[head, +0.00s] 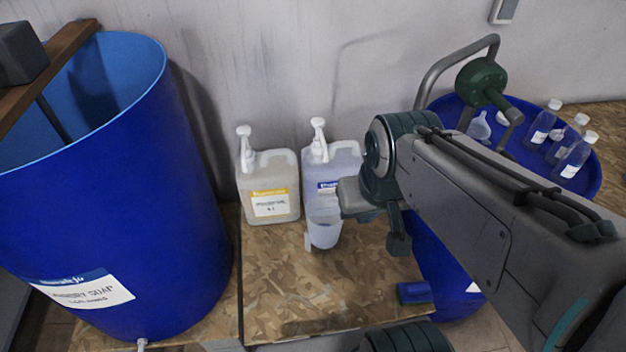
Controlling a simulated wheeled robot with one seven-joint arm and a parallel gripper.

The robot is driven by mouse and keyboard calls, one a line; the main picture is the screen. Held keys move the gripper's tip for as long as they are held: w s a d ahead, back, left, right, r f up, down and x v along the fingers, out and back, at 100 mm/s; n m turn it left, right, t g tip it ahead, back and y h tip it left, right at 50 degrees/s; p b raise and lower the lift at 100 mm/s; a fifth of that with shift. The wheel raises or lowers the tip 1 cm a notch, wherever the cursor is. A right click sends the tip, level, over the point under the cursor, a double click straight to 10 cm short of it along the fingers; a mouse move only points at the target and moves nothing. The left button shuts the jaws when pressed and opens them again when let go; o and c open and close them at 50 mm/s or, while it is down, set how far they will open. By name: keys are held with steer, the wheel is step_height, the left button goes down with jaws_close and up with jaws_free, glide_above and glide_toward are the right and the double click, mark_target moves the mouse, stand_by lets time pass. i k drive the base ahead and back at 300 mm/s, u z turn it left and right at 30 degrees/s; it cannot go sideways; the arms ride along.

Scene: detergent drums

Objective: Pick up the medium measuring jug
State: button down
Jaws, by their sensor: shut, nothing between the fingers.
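A translucent pale measuring jug (323,231) stands on the chipboard top in front of two pump jugs. It is the only measuring jug I can make out clearly, so its size against others cannot be compared. My gripper (352,198) is at the end of my arm, just right of and partly over the jug's upper right side. It is shut and empty. The jug's right rim is close to or behind the gripper, and I cannot tell whether they touch.
A pump jug with a yellow label (270,188) and one with a blue label (335,165) stand behind. A large blue drum (190,190) is left. A blue drum top (530,160) with several bottles is right. A blue brush-like item (414,292) lies near the right edge.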

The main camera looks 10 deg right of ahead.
mark_target(322, 213)
steer(key=k, duration=1)
steer(key=z, duration=1.35)
steer(key=i, duration=0.85)
steer(key=u, duration=1.4)
